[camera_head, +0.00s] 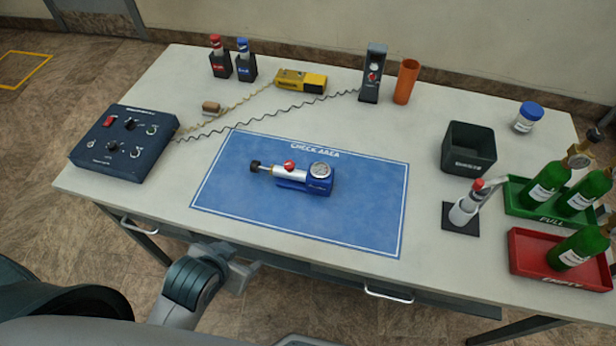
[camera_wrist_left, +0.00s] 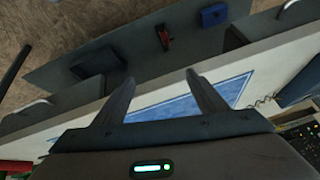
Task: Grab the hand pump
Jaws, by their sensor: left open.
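A blue device with a round gauge, a silver barrel, a red knob and a black end (camera_head: 293,174) lies on the blue check area mat (camera_head: 350,228). It looks like the hand pump. A pale cylinder with a slanted, red-tipped top (camera_head: 463,209) stands on a black pad at the right; I cannot tell what it is. My left gripper (camera_head: 246,276) is low in front of the table's front edge, apart from the blue device. In the left wrist view it is open and empty (camera_wrist_left: 156,80), with part of the mat (camera_wrist_left: 185,107) behind its fingers. My right gripper is out of view.
A dark control box (camera_head: 124,142) stands at the left of the table (camera_head: 160,203). A yellow device (camera_head: 300,81), an orange tube (camera_head: 406,82) and a dark bin (camera_head: 468,147) stand behind. The mat around the device is clear.

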